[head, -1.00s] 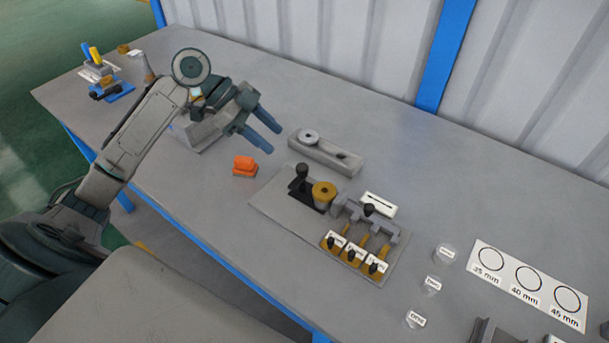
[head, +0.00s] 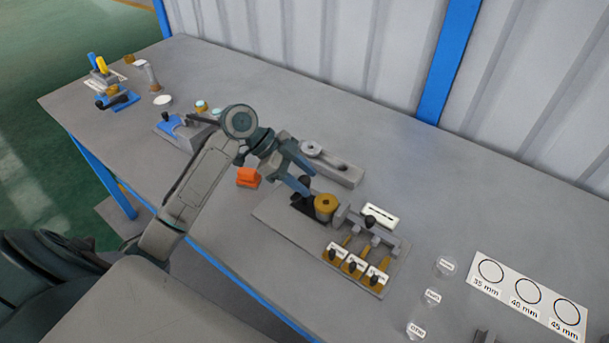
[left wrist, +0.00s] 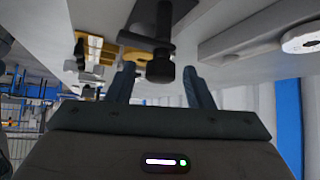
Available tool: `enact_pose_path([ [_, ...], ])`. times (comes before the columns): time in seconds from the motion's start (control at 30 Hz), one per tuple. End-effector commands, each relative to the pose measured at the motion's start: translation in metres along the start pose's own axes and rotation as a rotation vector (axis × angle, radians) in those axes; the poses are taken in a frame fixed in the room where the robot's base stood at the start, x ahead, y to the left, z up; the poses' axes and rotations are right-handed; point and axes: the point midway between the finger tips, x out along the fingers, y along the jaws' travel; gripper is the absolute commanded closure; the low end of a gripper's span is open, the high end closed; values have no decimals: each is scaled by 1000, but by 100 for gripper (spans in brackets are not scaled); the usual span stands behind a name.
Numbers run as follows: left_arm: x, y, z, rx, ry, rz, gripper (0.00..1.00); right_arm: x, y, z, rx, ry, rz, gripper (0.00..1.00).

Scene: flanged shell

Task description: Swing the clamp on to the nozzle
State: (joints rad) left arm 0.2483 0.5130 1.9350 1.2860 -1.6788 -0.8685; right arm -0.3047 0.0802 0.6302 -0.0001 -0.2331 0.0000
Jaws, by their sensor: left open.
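The black clamp (head: 302,206) with its upright knob stands on a grey base plate (head: 272,213), partly hidden by my left fingers in the head view. The brass round nozzle (head: 325,203) stands just right of the clamp. My left gripper (head: 311,182) is open at the clamp's knob. In the left wrist view the black knob (left wrist: 160,68) shows between the two open fingers (left wrist: 158,82), with a gap on each side. I cannot tell whether a finger touches it. My right gripper is not in view.
A grey block with a round disc (head: 330,163) lies behind the gripper. An orange block (head: 248,177) lies to the left. A grey fixture with several labelled brass parts (head: 355,262) is at the right of the plate. A white card with circles (head: 527,295) lies further right.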

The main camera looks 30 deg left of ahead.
Motion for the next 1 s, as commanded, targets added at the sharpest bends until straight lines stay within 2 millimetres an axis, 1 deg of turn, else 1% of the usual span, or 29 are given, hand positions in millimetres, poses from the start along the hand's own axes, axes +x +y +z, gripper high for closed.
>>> enact_pose_path([
  [0.13, 5, 0, 0, 0, 0, 1, 53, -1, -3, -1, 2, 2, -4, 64],
  [0.37, 5, 0, 0, 0, -1, 1, 53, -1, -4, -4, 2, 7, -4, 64],
  [0.4, 5, 0, 0, 0, -1, 1, 57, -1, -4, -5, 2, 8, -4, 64],
  [0.47, 5, 0, 0, 0, -1, 1, 69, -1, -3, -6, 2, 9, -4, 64],
  [0.6, 5, 0, 0, 0, -1, 1, 96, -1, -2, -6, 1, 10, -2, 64],
  [0.63, 5, 0, 0, 0, -1, 1, 98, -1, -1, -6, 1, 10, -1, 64],
  [0.83, 5, 0, 0, -8, -1, -7, 98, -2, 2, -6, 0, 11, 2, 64],
  [1.0, 4, 1, -1, -44, -1, -44, 98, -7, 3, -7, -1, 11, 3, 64],
])
